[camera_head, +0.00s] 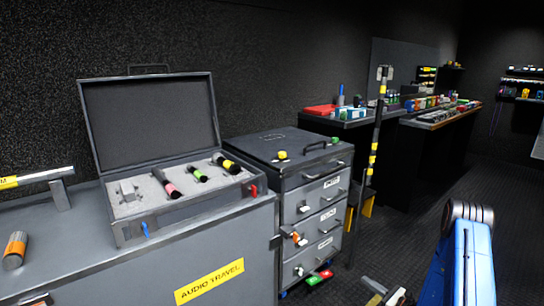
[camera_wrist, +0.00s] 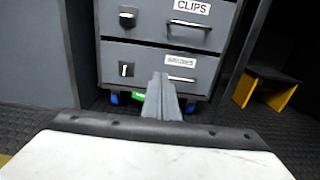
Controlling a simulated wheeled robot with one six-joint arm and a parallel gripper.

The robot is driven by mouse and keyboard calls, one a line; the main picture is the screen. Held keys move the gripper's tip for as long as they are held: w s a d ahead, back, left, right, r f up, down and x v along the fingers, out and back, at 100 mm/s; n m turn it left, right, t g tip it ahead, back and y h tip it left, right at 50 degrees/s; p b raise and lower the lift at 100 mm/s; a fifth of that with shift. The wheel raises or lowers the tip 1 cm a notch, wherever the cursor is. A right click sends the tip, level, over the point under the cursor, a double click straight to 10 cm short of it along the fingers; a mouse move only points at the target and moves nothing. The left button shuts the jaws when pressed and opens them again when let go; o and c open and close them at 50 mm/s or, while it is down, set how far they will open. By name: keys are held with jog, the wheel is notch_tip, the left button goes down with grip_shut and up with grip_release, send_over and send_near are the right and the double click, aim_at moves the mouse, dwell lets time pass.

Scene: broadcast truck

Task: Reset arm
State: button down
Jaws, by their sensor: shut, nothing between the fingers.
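My gripper (camera_wrist: 160,78) shows in the wrist view with its grey fingers together and nothing between them. It points at the bottom of a grey drawer cabinet (camera_wrist: 150,52), with the fingers overlapping the lower drawer in the picture. I cannot tell the exact gap. My blue arm shows at the lower right of the head view. The same drawer cabinet (camera_head: 322,190) stands in the middle of the head view, its drawers closed.
An open case (camera_head: 130,226) with microphones sits on a grey chest (camera_head: 235,262) at left. A striped pole (camera_head: 374,150) stands right of the cabinet. Green (camera_head: 313,280) and red (camera_head: 326,274) items are low by the cabinet. A yellow-legged step (camera_wrist: 270,85) stands right. Floor beyond is clear.

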jog(key=s+a+r+n+g+y, duration=0.2)
jog(key=a+r+n+g, duration=0.15)
jog(key=a+r, duration=0.4)
jog(key=s+a+r+n+g+y, duration=0.25)
jog(key=a+r+n, duration=0.2)
jog(key=r, duration=0.65)
jog(key=s+a+r+n+g+h, duration=0.2)
jog(key=s+a+r+n+g, duration=0.55)
jog(key=s+r, duration=0.4)
jog(key=s+a+r+n+g+h, duration=0.1)
jog(key=s+r+n+h, duration=0.3)
jog(key=s, duration=0.5)
jog(key=s+a+r+n+h, duration=0.1)
jog(key=s+r+n+h, duration=0.3)
jog(key=s, duration=0.5)
jog(key=s+d+r+n+t+h, duration=0.2)
jog(key=s+d+r, duration=0.1)
jog(key=s, duration=0.4)
jog(key=s+d+r+n+t+h, duration=0.3)
jog(key=s+d, duration=0.1)
jog(key=s, duration=0.3)
jog(key=shift+d+r, duration=0.15)
jog(key=shift+d, duration=0.1)
jog(key=shift+h, duration=0.25)
